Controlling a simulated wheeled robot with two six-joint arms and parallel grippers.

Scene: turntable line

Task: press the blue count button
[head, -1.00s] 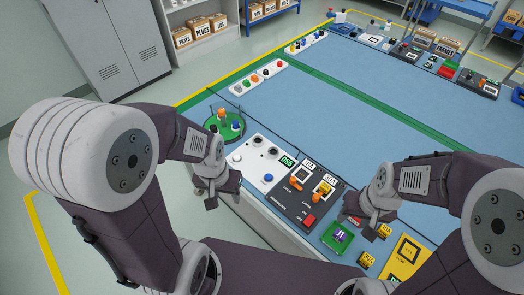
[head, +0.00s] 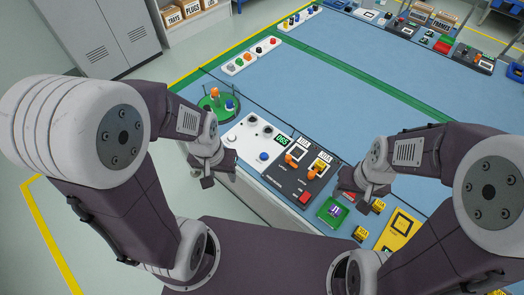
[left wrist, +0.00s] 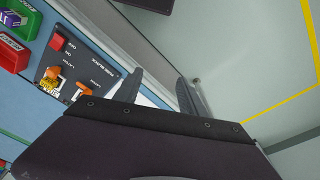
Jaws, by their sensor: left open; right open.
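The blue count button (head: 263,156) sits on a white panel (head: 240,142) at the table's near edge, beside a green counter display (head: 282,140) that seems to read 065. My left gripper (head: 207,182) is open and empty. It hangs to the left of and nearer than the button, apart from it, just off the table edge. In the left wrist view its two fingers (left wrist: 160,92) stand apart; the blue button is not visible there. My right gripper (head: 356,202) is open near the small green tray (head: 333,212), and nothing shows held in it.
A black panel (head: 293,185) with orange levers and a red switch (head: 304,197) adjoins the white panel on the right. A green turntable (head: 216,111) carrying small coloured parts lies to its left. A yellow board (head: 398,232) lies far right. The table's blue middle is clear.

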